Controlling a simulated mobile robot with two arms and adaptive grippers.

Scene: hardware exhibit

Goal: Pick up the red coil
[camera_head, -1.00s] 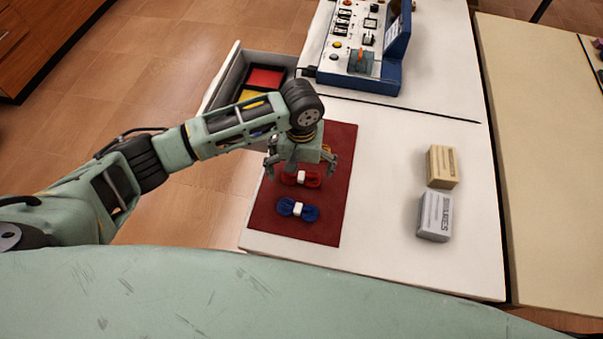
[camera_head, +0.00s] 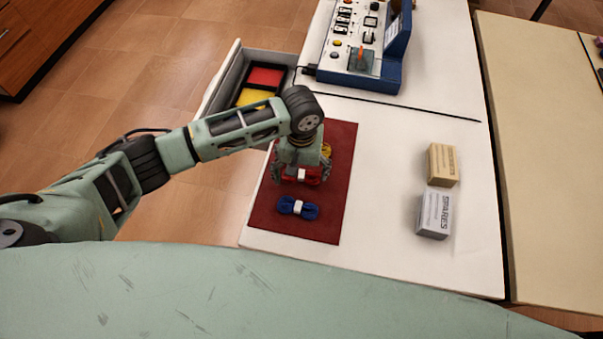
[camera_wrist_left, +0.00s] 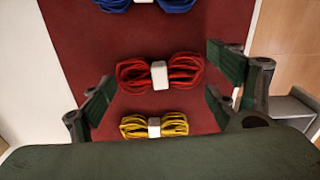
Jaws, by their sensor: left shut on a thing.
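The red coil (camera_head: 313,177), a bundle with a white band, lies on the dark red mat (camera_head: 325,230) with my left gripper (camera_head: 300,177) directly over it. The gripper is shut on the red coil, one finger at each end of it. In the left wrist view the red coil (camera_wrist_left: 185,70) sits between the fingers of my left gripper (camera_wrist_left: 165,85). The gripper and wrist hide part of the coil in the head view. My right gripper is not in view.
A blue coil (camera_head: 310,211) lies nearer on the mat. A yellow coil (camera_wrist_left: 175,124) lies beyond the red one, mostly hidden in the head view. An open drawer with colored compartments (camera_head: 265,76), a blue control panel (camera_head: 388,83) and two small boxes (camera_head: 442,165) (camera_head: 434,213) stand around.

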